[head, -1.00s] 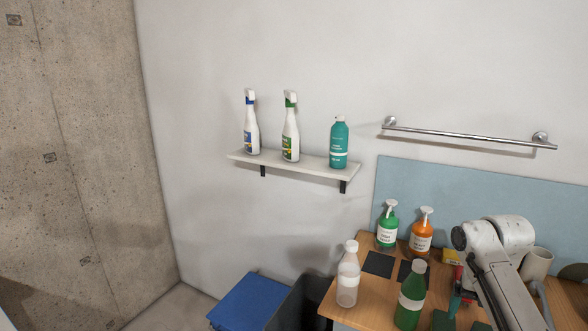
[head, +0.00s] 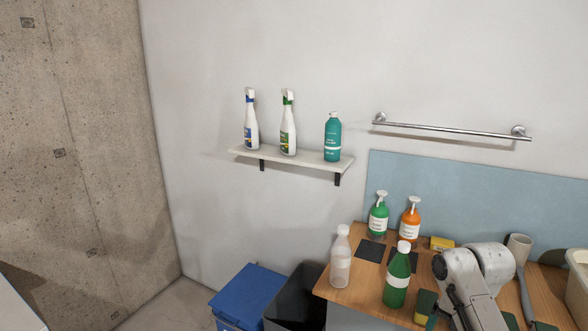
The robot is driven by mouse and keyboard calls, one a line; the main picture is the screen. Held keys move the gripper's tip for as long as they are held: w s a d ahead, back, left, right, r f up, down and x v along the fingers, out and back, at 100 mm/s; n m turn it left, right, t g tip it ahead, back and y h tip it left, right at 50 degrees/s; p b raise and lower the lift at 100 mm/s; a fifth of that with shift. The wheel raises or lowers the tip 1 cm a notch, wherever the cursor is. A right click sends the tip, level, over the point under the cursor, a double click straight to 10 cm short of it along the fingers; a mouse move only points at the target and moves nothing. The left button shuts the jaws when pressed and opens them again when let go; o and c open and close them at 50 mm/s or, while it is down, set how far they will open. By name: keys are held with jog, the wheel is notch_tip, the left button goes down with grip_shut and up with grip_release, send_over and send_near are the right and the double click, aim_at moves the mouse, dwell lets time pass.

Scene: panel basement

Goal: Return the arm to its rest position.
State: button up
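My arm (head: 472,283) shows as a pale grey link and joint at the lower right, in front of the wooden counter (head: 350,293). It runs down out of the bottom edge of the picture. My gripper is not visible in this view, so I cannot see whether it holds anything.
A shelf (head: 305,163) holds three bottles. A blue bin (head: 245,297) and black bin (head: 297,300) stand left.

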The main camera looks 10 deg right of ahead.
jog(key=s+a+f+m+y+b, duration=0.1)
jog(key=s+a+f+m, duration=1.1)
jog(key=s+a+f, duration=0.1)
jog(key=s+f+m+h+b, duration=0.1)
jog(key=s+m, duration=1.3)
jog(key=s, duration=0.6)
jog(key=shift+s+d+f+t+h+b, duration=0.2)
jog(key=shift+s+f+t+h+b, duration=0.05)
jog(key=shift+f+t+h+b, duration=0.1)
